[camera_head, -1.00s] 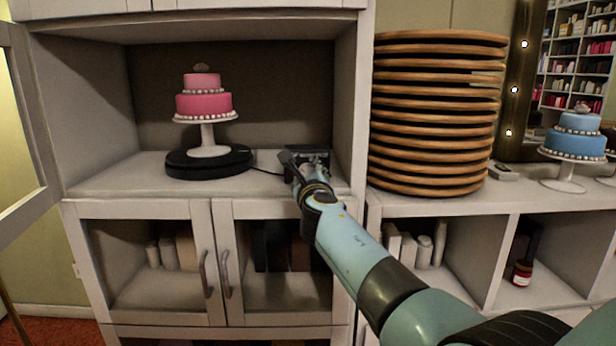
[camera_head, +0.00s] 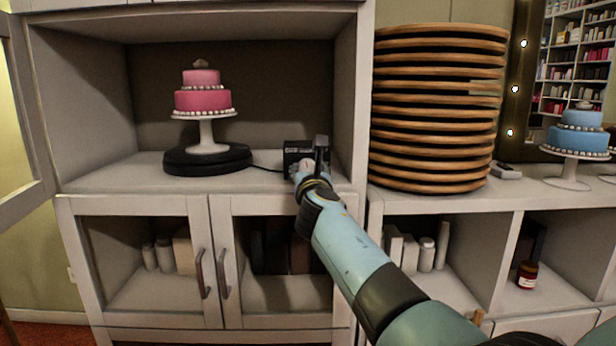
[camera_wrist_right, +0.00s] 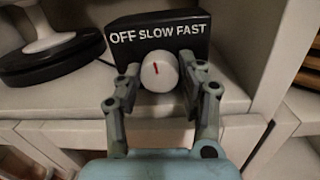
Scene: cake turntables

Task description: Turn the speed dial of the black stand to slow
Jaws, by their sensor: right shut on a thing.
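The black stand (camera_head: 180,167) is a round turntable on the cabinet shelf, with a pink cake (camera_head: 203,100) on a white pedestal on top. A cord joins it to a black control box (camera_head: 292,149). In the right wrist view the box (camera_wrist_right: 185,48) reads OFF, SLOW, FAST. Its white speed dial (camera_wrist_right: 160,78) has a red mark pointing nearly straight up, toward SLOW. My right gripper (camera_wrist_right: 163,71) has one finger on each side of the dial and is shut on it. In the head view the right gripper (camera_head: 309,163) partly covers the box. My left gripper is not in view.
The cabinet's side wall (camera_head: 346,100) stands close to the right of my gripper. Beyond it is a tall stack of round wooden boards (camera_head: 438,110). A blue cake (camera_head: 577,135) stands at the far right. The shelf's front edge lies below my wrist.

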